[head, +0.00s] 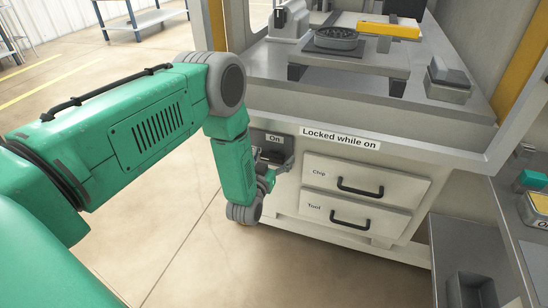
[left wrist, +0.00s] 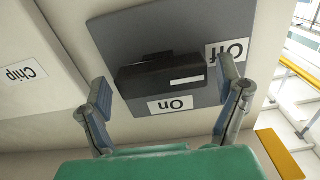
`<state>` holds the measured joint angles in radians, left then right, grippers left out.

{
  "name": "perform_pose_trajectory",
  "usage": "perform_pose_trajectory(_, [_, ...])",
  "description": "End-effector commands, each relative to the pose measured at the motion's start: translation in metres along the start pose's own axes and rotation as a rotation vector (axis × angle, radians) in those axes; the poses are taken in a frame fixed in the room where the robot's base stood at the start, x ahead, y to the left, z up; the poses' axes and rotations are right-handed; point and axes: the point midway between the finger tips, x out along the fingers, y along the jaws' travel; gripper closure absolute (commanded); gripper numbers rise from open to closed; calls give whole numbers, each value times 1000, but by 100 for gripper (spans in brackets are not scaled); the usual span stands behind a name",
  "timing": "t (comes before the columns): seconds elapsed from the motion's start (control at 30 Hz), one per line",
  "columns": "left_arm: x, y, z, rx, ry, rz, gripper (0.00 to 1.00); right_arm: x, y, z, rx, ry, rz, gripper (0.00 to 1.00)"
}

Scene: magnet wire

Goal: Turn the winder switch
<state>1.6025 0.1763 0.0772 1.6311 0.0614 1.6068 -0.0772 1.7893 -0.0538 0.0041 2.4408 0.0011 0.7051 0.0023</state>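The winder switch is a black block-shaped knob (left wrist: 150,75) with a white bar near its right end in the left wrist view. It sits on a grey plate (left wrist: 120,35) with an "On" label (left wrist: 170,105) and an "Off" label (left wrist: 230,50), both upside down there. My left gripper (left wrist: 165,82) is open, with one finger off each end of the knob; small gaps seem to show. In the head view my left gripper (head: 277,168) is at the switch plate (head: 272,140), hiding part of the knob. My right gripper is not in view.
A "Chip" drawer (head: 390,182) and a "Tool" drawer (head: 380,222) are right of the switch, under a "Locked while on" label (head: 340,138). Above is the machine's bed with a round coil-like part (head: 336,38) and a yellow bar (head: 388,30). Floor at left is open.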

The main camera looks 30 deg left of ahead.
Motion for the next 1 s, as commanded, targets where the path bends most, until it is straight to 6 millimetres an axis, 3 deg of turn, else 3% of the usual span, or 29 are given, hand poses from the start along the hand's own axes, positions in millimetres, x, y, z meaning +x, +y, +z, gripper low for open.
perform_pose_trajectory(0.03, [0, -1, 0, 0, 0, -1, 31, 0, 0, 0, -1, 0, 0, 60])
perform_pose_trajectory(0.1, [0, 0, 0, 1, 0, -2, 56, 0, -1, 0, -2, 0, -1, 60])
perform_pose_trajectory(0.13, [0, 0, 0, 2, 0, -2, 63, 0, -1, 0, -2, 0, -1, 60])
perform_pose_trajectory(0.57, [-1, 1, -2, 58, 3, -4, 63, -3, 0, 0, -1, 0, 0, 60])
perform_pose_trajectory(1.0, [0, 4, -3, 399, 5, 0, 63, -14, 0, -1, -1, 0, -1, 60])
